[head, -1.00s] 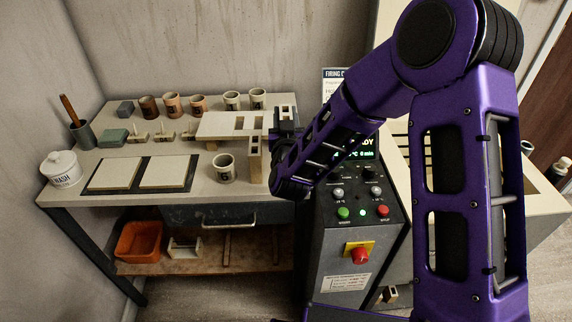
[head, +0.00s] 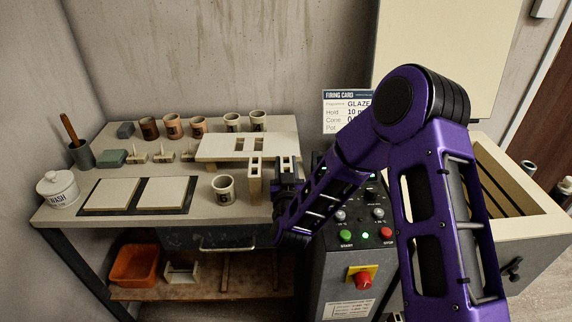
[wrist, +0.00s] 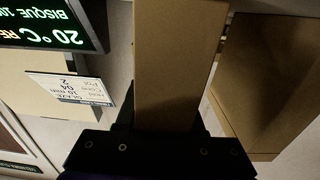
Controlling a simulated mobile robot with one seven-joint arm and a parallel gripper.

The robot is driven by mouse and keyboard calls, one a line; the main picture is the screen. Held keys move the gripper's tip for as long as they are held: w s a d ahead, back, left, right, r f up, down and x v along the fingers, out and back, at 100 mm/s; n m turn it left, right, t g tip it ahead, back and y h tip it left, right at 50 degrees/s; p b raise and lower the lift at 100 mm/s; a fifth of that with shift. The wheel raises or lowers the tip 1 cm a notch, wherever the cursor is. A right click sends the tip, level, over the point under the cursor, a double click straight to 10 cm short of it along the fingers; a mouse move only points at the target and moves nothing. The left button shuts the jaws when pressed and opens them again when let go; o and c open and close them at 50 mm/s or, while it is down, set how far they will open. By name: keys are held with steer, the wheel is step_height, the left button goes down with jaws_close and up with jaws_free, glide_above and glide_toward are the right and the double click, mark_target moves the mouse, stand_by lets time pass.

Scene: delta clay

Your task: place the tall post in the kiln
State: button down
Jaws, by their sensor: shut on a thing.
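My gripper (head: 287,180) is near the right end of the worktable, just left of the control panel, in the head view. It is shut on a tan post, whose pale top with dark slots shows just above the jaws; the post (wrist: 180,60) fills the middle of the wrist view. Its lower end is hidden in the head view. Another post (head: 255,186) stands upright on the table just left of my gripper. The kiln (head: 535,215) is at the right, its lid (head: 440,60) raised and its inside partly visible behind my arm.
The control panel (head: 352,215) and firing card (head: 345,98) are close to my gripper. A pale slotted shelf (head: 215,148), a cup (head: 223,188), several other cups and two square tiles occupy the table (head: 150,222). A tan block-like surface (wrist: 270,80) is at right in the wrist view.

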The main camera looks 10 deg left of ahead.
steer(key=c, duration=0.5)
jaws_free()
steer(key=shift+f, duration=0.1)
steer(key=shift+p, duration=0.4)
